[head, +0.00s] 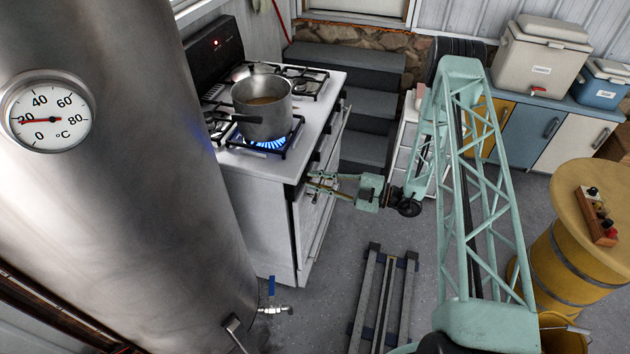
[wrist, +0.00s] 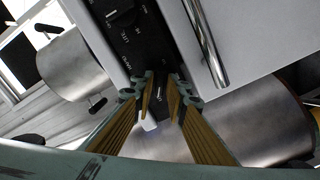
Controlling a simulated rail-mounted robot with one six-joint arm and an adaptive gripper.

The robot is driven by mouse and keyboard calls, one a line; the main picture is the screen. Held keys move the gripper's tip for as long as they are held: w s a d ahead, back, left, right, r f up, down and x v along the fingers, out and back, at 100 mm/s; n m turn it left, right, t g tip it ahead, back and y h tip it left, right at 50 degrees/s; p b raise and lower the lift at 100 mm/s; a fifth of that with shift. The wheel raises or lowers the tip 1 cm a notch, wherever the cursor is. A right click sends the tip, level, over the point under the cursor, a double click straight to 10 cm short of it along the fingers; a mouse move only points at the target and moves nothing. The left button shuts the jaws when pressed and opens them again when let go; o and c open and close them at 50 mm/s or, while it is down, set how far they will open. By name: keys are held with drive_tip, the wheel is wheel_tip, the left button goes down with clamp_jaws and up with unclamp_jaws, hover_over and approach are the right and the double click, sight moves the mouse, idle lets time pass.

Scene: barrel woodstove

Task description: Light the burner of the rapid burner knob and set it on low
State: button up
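The white gas stove (head: 262,185) stands left of centre in the head view. A steel pot (head: 262,112) sits on its front burner, and a blue flame (head: 268,143) burns under the pot. My gripper (head: 314,184) is at the stove's front edge. In the wrist view, the black control panel (wrist: 132,42) carries white lettering and a dark knob (wrist: 122,16). My gripper's fingers (wrist: 161,84) point at this panel, with a gap between the tips and dark panel showing there. Whether a knob sits between the tips is unclear. I cannot read which knob is the rapid burner knob.
A large steel tank (head: 130,190) with a round thermometer (head: 48,111) fills the left. Grey steps (head: 345,70) rise behind the stove. A yellow barrel table (head: 575,240) stands at the right. A rail (head: 382,300) lies on the floor. A metal bar handle (wrist: 205,42) is beside the panel.

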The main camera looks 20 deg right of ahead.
clamp_jaws()
